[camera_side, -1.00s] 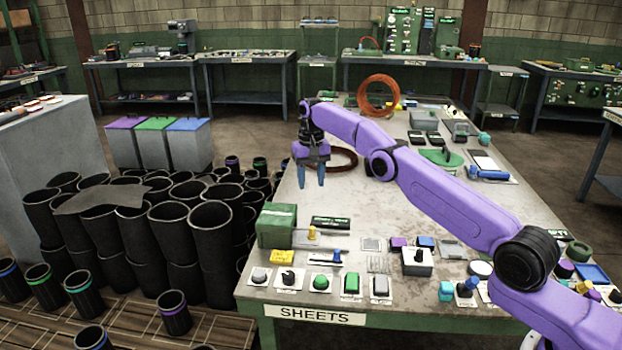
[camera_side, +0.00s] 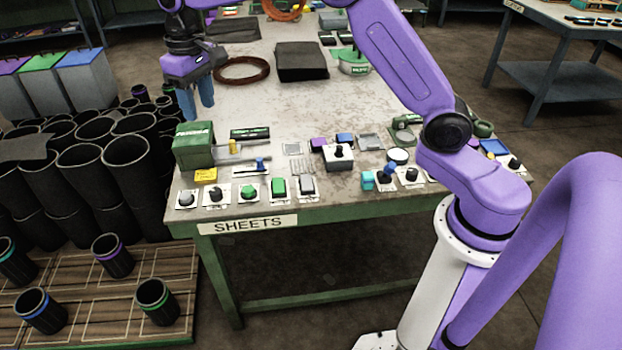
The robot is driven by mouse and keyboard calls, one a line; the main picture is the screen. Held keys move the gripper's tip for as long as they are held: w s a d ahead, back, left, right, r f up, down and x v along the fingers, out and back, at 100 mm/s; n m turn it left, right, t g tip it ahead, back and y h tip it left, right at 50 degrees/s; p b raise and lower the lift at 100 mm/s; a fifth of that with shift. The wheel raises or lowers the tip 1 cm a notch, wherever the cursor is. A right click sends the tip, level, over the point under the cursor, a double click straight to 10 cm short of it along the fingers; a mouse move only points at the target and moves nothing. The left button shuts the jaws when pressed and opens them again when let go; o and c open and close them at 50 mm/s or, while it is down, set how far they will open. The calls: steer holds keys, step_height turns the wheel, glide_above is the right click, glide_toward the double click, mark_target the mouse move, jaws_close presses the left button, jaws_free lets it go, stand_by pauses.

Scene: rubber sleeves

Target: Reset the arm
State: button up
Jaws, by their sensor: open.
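My gripper (camera_side: 196,104) hangs from my purple arm at the upper left, its blue fingers pointing down. It is open, with nothing between the fingers. It is at the left edge of the worktable (camera_side: 300,117), just behind the green box (camera_side: 194,146) as the camera sees it. The black sleeves (camera_side: 130,152) stand packed together on the floor to the left, below the gripper. Several sleeves with coloured bands, one with a purple band (camera_side: 113,256) among them, stand on a wooden pallet (camera_side: 85,315).
A brown ring (camera_side: 242,70) and a dark block (camera_side: 301,62) lie on the table near the gripper. Buttons, a joystick box (camera_side: 338,156) and small parts line the front edge. Lidded bins (camera_side: 82,72) stand at the upper left. The table's middle is mostly bare.

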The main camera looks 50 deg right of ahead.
steer(key=s+r+n, duration=0.1)
steer(key=s+n, duration=0.5)
steer(key=s, duration=1.7)
steer(key=s+d+f+n, duration=0.2)
steer(key=s+d, duration=0.3)
steer(key=s, duration=0.3)
steer(key=s+d+f+n, duration=0.2)
steer(key=s+d, duration=0.2)
steer(key=s, duration=0.3)
steer(key=shift+s+d+f, duration=0.35)
steer(key=shift+s+f, duration=0.05)
